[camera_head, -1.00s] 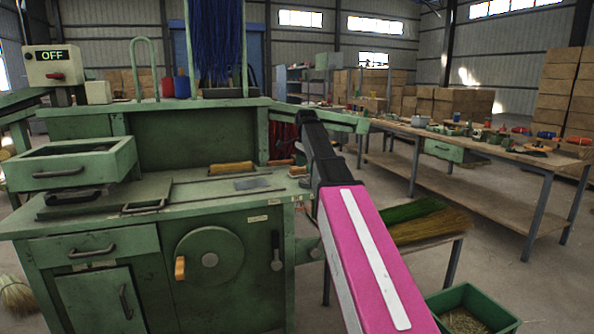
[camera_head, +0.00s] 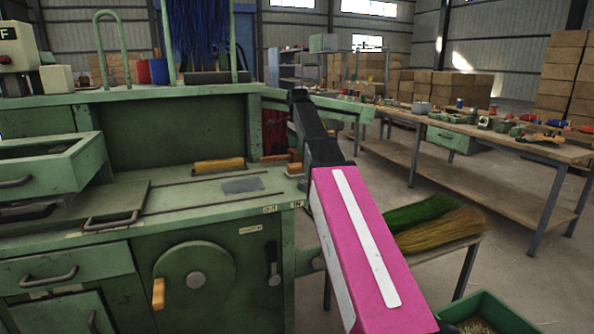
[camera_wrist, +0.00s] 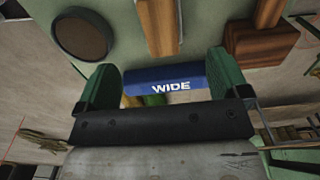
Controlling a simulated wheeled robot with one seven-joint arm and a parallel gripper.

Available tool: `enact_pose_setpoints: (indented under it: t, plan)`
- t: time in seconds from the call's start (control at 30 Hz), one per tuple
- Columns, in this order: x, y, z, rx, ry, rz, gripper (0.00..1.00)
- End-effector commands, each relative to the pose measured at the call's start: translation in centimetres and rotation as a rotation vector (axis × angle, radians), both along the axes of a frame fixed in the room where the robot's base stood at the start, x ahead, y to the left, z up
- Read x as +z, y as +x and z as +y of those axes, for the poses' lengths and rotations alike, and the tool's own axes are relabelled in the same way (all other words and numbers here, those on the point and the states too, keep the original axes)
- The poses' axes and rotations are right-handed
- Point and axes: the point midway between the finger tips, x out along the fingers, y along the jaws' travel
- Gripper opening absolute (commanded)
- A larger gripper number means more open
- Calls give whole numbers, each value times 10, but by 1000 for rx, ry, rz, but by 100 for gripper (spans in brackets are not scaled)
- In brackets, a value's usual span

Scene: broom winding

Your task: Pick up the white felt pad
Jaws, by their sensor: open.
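I cannot pick out the white felt pad for certain in either view. My gripper (camera_wrist: 162,65) shows in the wrist view as two green fingers spread apart on a dark bar, open. A blue block marked "WIDE" (camera_wrist: 170,78) shows in the gap between the fingers. In the head view my pink and black arm reaches over the right end of the green machine's bench (camera_head: 190,205); the fingers cannot be made out there.
In the wrist view a wooden handle (camera_wrist: 160,25), a brown wooden block (camera_wrist: 258,45) and a dark round disc (camera_wrist: 83,35) lie near the fingers. A grey plate (camera_head: 242,185) lies on the bench. Bristle bundles (camera_head: 435,225) and a green bin (camera_head: 490,315) are to the right.

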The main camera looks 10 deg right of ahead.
Motion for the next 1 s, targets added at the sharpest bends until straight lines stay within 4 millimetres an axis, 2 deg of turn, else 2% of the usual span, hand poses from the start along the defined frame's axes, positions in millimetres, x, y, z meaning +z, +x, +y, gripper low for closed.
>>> enact_pose_setpoints:
  t: [0.23,0.53,0.8,1.0]
  plan:
    - [-37,-1,0,0,0,2,94]
    - [-58,0,0,0,0,1,94]
    - [-94,1,0,0,0,2,94]
    - [-99,2,0,0,0,0,94]
